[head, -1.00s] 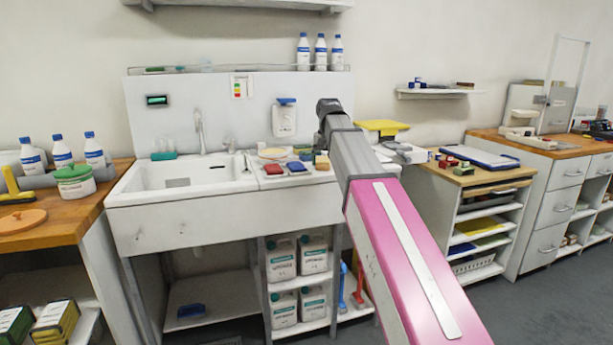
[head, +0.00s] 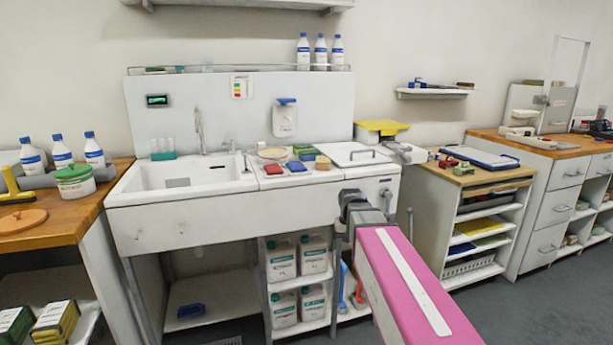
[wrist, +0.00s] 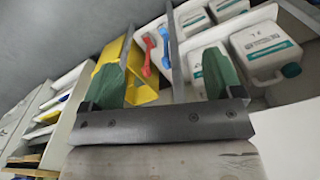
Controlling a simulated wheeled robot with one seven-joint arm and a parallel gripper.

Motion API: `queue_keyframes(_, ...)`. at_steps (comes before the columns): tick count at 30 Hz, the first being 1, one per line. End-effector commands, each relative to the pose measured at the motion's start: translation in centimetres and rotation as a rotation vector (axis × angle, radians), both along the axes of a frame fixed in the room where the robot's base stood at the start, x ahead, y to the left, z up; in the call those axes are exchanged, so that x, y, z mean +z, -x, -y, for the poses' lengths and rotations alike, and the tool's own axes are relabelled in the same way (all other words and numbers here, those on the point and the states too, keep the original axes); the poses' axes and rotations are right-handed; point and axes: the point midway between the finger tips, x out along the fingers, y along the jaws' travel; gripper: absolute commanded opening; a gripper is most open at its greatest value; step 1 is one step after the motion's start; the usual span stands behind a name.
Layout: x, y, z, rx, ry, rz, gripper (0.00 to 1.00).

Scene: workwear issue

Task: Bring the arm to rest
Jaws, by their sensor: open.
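My pink and grey arm reaches from the lower right of the head view, its dark grey wrist end low in front of the right side of the sink unit (head: 225,215). My gripper (wrist: 163,75) shows in the wrist view with its two green fingers well apart and nothing between them. Beyond the fingers are the shelves under the sink unit, seen tilted. In the head view the gripper's fingers cannot be made out clearly.
A wooden-topped shelf unit (head: 480,180) stands at right. The floor (head: 530,310) at right is clear.

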Motion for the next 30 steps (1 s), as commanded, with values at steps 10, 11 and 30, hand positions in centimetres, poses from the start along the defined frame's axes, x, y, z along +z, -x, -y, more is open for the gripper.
queue_keyframes(10, -10.0, 8.2, 3.1, 0.019, 0.000, -0.004, 0.86)
queue_keyframes(11, -10.6, 8.8, 3.3, 0.020, 0.000, -0.002, 0.86)
queue_keyframes(30, -14.6, 12.7, 4.5, 0.033, 0.000, 0.003, 0.86)
